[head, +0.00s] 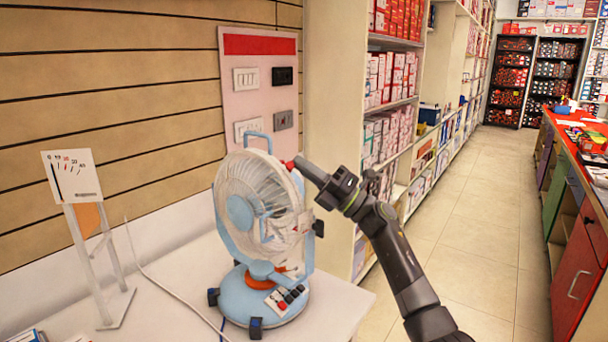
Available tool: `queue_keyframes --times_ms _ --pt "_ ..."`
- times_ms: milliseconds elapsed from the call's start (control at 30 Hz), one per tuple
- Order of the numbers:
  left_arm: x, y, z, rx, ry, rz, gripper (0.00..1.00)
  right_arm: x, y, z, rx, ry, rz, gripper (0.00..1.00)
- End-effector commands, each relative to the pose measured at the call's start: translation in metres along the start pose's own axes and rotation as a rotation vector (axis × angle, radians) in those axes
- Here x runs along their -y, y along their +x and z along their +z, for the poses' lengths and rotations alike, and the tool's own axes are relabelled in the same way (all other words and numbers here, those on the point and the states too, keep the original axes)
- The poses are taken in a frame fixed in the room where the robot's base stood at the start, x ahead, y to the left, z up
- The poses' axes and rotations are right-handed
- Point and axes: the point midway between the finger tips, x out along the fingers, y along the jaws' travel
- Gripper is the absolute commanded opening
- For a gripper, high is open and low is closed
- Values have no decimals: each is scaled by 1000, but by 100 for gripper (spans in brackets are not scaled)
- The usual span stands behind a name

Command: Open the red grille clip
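A light blue table fan (238,210) with a clear wire grille stands on the white table at centre left. The red grille clip (289,165) shows as a small red spot at the upper right of the grille rim. My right gripper (300,164) comes in from the right, and its fingertips are at the red clip, touching or very close to it. Its fingers overlap as one grey bar, so their opening is hidden. The clip is partly covered by the fingertips. My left gripper is out of view.
The fan's base (262,300) has several switches and dark clamps. A white gauge stand (85,225) is at the left, with a cable (150,275) between. A switch panel (262,85) is on the wall behind. Shelves (390,80) stand right of the fan.

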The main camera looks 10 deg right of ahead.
Motion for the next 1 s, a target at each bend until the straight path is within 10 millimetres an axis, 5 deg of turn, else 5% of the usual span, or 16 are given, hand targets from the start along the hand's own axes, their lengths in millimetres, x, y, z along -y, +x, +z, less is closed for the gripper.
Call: queue_keyframes --times_ms 600,800,1000 --pt "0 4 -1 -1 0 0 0 2 -1 1 0 42 13 0" --pt "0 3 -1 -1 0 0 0 2 -1 1 0 41 13 25" --pt "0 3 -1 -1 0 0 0 1 0 1 0 41 13 25"
